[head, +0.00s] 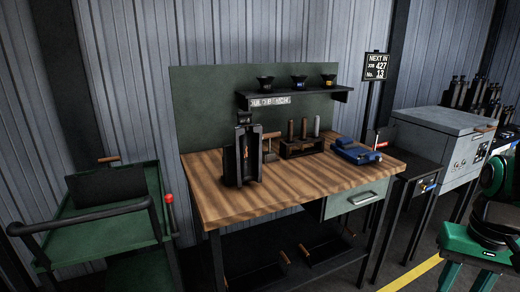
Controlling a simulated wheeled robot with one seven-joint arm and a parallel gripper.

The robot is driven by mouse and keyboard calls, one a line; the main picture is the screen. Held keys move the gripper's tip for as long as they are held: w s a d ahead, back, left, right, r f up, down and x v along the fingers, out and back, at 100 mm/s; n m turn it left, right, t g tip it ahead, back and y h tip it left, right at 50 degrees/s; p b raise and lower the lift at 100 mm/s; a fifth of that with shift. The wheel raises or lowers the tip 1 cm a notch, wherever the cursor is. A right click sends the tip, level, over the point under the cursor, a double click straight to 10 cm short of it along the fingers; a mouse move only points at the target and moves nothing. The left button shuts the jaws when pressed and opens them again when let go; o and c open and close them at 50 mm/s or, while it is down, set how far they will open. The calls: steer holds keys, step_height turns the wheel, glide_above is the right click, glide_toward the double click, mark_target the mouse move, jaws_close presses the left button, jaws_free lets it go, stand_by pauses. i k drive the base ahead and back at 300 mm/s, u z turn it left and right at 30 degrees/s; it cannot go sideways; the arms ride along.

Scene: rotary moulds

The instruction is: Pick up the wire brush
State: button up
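I cannot single out the wire brush with certainty. A small brown wooden-handled piece (485,129) lies on top of the grey cabinet at the right; its far end is too small to read. Another brown handle-like piece (108,159) shows at the top edge of the dark panel on the green cart at the left. Short brown pieces also show at the dark trays under the bench, one at the left tray (285,257) and one at the right tray (304,249).
The wooden workbench (220,207) carries a dark upright mould, a block with upright tools and a blue vise (357,152). The green cart (90,220) stands left, the grey cabinet (440,118) right.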

mark_target(290, 126)
steer(key=u, duration=0.35)
steer(key=k, duration=0.85)
steer(key=z, duration=0.1)
steer(key=i, duration=0.7)
steer(key=z, duration=0.8)
steer(key=i, duration=1.25)
steer(key=u, duration=0.65)
steer(key=i, duration=0.8)
steer(key=u, duration=0.55)
